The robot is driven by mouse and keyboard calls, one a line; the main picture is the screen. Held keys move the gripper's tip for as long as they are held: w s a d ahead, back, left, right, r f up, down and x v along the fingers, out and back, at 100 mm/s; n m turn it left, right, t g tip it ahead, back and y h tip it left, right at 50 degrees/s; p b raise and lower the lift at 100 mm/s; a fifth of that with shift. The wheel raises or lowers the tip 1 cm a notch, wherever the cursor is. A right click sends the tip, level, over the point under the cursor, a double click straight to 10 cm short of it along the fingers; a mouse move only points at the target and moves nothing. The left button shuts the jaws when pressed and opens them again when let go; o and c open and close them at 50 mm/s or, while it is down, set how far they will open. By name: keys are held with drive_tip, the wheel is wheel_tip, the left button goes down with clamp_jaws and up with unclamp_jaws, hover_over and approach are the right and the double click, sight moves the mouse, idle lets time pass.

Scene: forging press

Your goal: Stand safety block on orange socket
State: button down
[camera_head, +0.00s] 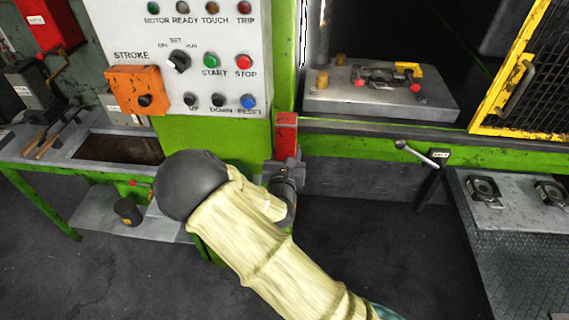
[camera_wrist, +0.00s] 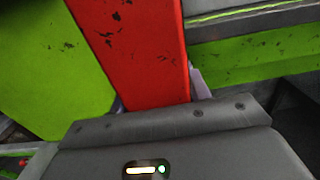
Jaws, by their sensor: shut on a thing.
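The safety block is a red upright bar (camera_head: 287,135) in front of the right edge of the control panel. My gripper (camera_head: 286,160) is shut on its lower part. In the wrist view the red block (camera_wrist: 138,45) rises from between the fingers, slightly tilted in the picture; its lower end is hidden by the gripper. On the press bed (camera_head: 345,103) at the back right are a short orange cylinder (camera_head: 322,80) and a yellow-orange piece (camera_head: 408,70). I cannot tell which of these, if any, is the orange socket. The block is apart from the bed, in front and left.
The control panel (camera_head: 200,75) with buttons and an orange box (camera_head: 137,90) stands close at left. A yellow mesh guard (camera_head: 520,75) is at the far right. A lever (camera_head: 425,155) juts out below the bed. A table with metal parts (camera_head: 525,215) stands at right.

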drive_tip(key=shift+w+a+f+p, duration=0.15)
drive_tip(key=shift+w+f+p, duration=0.1)
drive_tip(key=shift+f, duration=0.55)
drive_tip(key=shift+w+a+f+p, duration=0.1)
drive_tip(key=shift+w+f+p, duration=0.1)
drive_tip(key=shift+f, duration=0.6)
drive_tip(key=shift+w+f+p, duration=0.15)
drive_tip(key=shift+f+p, duration=0.5)
drive_tip(key=shift+f, duration=1.1)
drive_tip(key=shift+a+f, duration=0.1)
drive_tip(key=shift+a, duration=0.05)
drive_tip(key=c, duration=0.7)
unclamp_jaws()
drive_tip(key=shift+f, duration=0.1)
